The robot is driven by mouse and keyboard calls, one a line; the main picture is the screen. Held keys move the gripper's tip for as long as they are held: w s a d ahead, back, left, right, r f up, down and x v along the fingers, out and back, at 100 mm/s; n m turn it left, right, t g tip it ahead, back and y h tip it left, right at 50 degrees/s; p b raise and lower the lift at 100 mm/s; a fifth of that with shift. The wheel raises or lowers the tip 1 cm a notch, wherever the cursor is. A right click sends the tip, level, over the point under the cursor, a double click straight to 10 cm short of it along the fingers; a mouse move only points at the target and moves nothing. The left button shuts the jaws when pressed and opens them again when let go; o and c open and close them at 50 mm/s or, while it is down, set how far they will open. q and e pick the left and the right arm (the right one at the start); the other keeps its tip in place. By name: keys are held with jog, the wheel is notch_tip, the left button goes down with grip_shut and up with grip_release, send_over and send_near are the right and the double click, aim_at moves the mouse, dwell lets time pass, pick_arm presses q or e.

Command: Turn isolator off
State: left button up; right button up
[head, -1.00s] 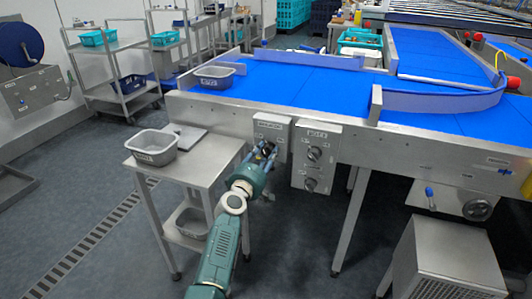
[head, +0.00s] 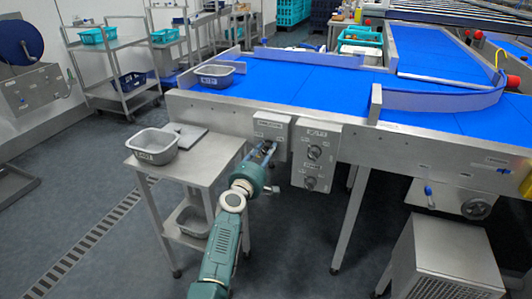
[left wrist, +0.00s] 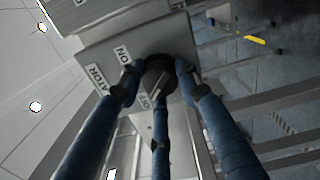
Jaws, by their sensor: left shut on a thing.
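The isolator is a small grey metal box (head: 272,124) on the side of the conveyor frame, with a label on its front. In the left wrist view its face (left wrist: 92,45) carries white labels reading ON and OFF, and a partly cut-off label ending in "ATOR". A dark rotary knob (left wrist: 158,72) sits on this face. My left gripper (head: 266,150) is at the lower part of the box. In the left wrist view its blue fingers (left wrist: 156,84) are closed around the knob. The fingers partly cover the knob, so its exact setting is hard to read. My right gripper is not in view.
A second control box (head: 316,157) with two knobs is just right of the isolator. A steel side table (head: 205,165) with a grey tub (head: 153,146) stands left of my arm. The blue conveyor belt (head: 290,85) runs above. A vented steel cabinet (head: 447,262) stands lower right.

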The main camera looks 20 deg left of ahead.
pick_arm(q)
jog(key=shift+f, duration=0.15)
jog(key=o, duration=1.2)
jog(key=shift+c, duration=0.2)
jog(key=s, duration=0.7)
jog(key=shift+s, duration=0.3)
